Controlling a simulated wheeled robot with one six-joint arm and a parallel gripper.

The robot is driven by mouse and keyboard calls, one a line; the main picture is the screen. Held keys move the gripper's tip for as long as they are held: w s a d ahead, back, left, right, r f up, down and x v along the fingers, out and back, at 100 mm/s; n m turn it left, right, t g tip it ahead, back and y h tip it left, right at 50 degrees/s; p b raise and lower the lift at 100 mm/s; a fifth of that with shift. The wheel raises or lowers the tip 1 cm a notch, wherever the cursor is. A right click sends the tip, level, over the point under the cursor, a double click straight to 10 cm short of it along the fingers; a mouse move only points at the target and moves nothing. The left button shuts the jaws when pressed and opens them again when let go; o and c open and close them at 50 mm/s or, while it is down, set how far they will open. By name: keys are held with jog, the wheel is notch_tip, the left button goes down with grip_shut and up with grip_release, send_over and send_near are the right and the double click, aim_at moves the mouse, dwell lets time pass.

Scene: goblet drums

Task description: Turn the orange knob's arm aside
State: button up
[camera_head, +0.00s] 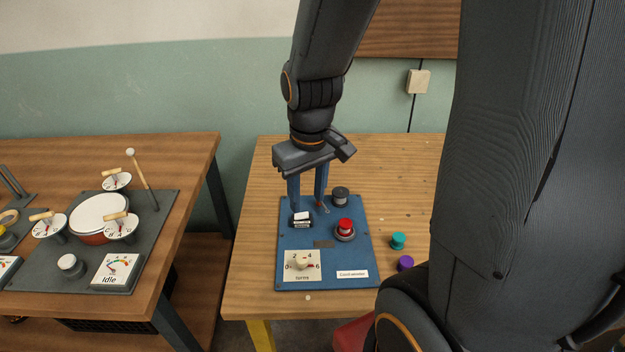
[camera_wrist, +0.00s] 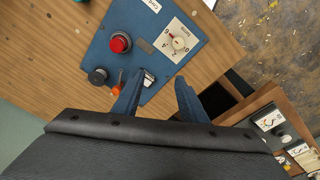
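The blue control panel (camera_head: 322,250) lies on the wooden table. The orange knob (camera_wrist: 117,90) shows only in part in the wrist view, beside the left finger; its arm is hard to make out. In the head view the knob is mostly hidden by my gripper's finger. My gripper (camera_head: 308,207) points down over the panel's back part with its fingers apart and nothing held. In the wrist view, a black-and-white switch (camera_wrist: 149,79) is close to the left fingertip, between the fingers of my gripper (camera_wrist: 160,76). I cannot tell whether any finger touches the panel.
The panel also bears a red button (camera_head: 345,226), a grey knob (camera_head: 340,195) and a cream dial (camera_head: 303,262). Teal (camera_head: 398,240) and purple (camera_head: 405,263) pieces sit right of it. A second table (camera_head: 190,170) with drums and dials stands left, across a gap.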

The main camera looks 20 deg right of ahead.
jog(key=w+d+f+n, duration=0.1)
jog(key=w+d+n, duration=0.1)
jog(key=w+d, duration=0.1)
jog(key=w+d+f+n+b, duration=0.1)
jog(key=w+d+f+n, duration=0.1)
jog(key=w, duration=0.4)
jog(key=w+d+f+n+g, duration=0.1)
jog(key=w+d+f+n, duration=0.1)
jog(key=w+d+n, duration=0.1)
jog(key=shift+w+d+n, duration=0.3)
jog(key=shift+w+d, duration=0.45)
jog(key=shift+w, duration=0.25)
jog(key=shift+w+d+f, duration=0.1)
jog(key=shift+f, duration=0.1)
jog(key=shift+w+d+f+p, duration=0.1)
jog(key=shift+f+p, duration=0.45)
jog(key=shift+f, duration=3.15)
grip_shut()
